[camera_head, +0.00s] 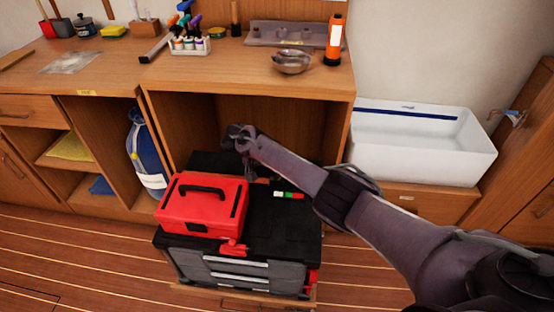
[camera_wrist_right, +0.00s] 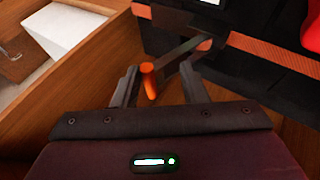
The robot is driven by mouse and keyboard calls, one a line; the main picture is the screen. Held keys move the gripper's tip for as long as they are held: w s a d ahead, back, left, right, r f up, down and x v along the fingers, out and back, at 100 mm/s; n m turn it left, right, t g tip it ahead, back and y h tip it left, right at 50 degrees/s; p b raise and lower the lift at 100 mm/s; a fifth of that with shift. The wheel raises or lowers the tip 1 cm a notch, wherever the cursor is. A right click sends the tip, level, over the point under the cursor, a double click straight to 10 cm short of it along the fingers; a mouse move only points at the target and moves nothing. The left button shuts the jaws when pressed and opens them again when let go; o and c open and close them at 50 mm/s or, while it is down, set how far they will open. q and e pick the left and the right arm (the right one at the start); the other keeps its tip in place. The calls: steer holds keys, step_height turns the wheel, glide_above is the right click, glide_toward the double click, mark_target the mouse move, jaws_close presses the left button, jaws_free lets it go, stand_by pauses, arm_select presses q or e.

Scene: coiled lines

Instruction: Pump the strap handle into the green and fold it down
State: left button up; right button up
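The strap handle, a dark bar (camera_wrist_right: 176,55) with orange ends, shows in the right wrist view. Its near orange end (camera_wrist_right: 150,80) lies between the parted fingers of my right gripper (camera_wrist_right: 158,88), closer to the left finger; I cannot tell whether they touch. An orange strap (camera_wrist_right: 270,55) runs off to the right over a black surface. In the head view my right gripper (camera_head: 237,137) is behind the red toolbox, hiding the handle. A small gauge strip (camera_head: 289,195) with green, white and red parts lies on the black tool chest (camera_head: 283,225). My left gripper is out of view.
The red toolbox (camera_head: 203,204) sits on the chest's left side. A wooden counter (camera_head: 215,75) overhangs behind, above an open cabinet bay. A white sink (camera_head: 420,150) is at right.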

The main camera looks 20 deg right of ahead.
steer(key=shift+d, duration=0.15)
